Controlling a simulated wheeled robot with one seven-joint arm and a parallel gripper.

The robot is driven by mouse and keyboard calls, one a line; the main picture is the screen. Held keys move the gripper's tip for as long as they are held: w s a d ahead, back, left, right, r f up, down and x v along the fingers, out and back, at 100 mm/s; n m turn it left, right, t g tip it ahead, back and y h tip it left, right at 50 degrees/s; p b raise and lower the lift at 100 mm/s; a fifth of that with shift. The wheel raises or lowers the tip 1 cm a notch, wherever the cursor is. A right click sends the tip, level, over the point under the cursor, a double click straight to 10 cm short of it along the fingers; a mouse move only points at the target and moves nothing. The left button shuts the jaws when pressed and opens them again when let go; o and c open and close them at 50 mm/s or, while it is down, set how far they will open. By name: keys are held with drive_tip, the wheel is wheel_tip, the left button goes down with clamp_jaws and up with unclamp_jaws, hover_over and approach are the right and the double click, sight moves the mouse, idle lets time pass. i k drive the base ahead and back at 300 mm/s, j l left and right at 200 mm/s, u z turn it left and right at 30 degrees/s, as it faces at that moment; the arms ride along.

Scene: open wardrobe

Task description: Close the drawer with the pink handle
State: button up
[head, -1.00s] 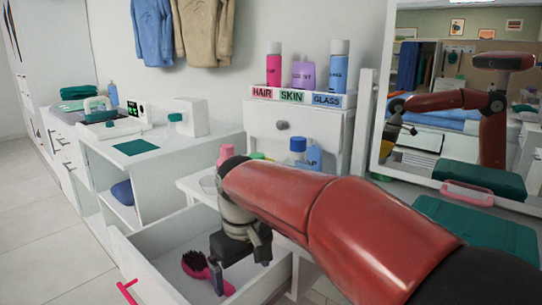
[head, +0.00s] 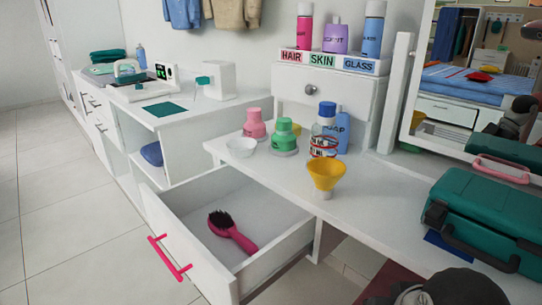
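The white drawer (head: 272,262) under the dressing table is pulled out, with its inside exposed. Its pink bar handle (head: 169,258) is on the front panel, toward the lower left of the head view. A dark hairbrush with a pink handle (head: 232,231) lies inside on the drawer floor, below the rim. My gripper's fingers do not show. Only a dark rounded part, apparently of my arm, shows at the bottom right edge, well to the right of the drawer and apart from it.
An open-shelved cabinet (head: 185,150) stands left of the drawer. The tiled floor (head: 75,210) before the pink handle is clear.

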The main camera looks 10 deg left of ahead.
sight(283, 231)
drive_tip(key=u, duration=1.45)
drive_tip(key=i+l+z, duration=0.1)
drive_tip(key=i+z, duration=0.25)
